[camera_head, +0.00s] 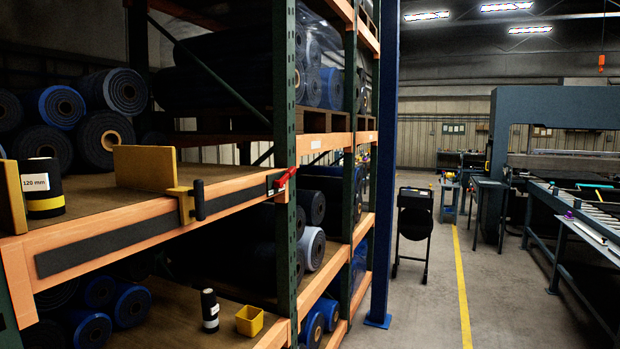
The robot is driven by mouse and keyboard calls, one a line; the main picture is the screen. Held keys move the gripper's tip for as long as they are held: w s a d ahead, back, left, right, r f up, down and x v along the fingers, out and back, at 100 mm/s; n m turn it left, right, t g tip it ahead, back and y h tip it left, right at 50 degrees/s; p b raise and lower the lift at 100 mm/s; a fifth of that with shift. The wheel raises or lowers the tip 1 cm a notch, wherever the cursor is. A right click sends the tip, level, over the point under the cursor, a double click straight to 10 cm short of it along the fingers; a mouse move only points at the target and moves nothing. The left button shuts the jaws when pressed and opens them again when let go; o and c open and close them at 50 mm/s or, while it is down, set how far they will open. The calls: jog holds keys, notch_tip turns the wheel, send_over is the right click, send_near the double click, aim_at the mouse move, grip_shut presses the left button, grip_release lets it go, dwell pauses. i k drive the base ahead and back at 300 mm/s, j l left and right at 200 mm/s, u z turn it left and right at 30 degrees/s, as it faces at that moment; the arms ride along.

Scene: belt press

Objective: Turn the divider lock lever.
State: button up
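A yellow divider plate (146,167) stands upright on the rack's middle shelf. Its yellow clamp (181,204) sits on a dark rail (118,236) along the orange front beam, with an upright black handle (199,200) on it. A red lever (285,181) is at the rail's right end, beside the green rack post, tilted up to the right. I cannot tell for sure which of these is the divider lock lever. My gripper is not in view.
A black and yellow cylinder marked 120 mm (42,187) stands left of the divider, by another yellow plate (12,196). Rolls lie behind. A small yellow bin (250,320) and black cylinder (210,310) stand on the lower shelf.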

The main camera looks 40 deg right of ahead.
aim_at(279, 183)
jog(key=z, duration=1.25)
jog(key=i+l, duration=0.1)
jog(key=i, duration=0.4)
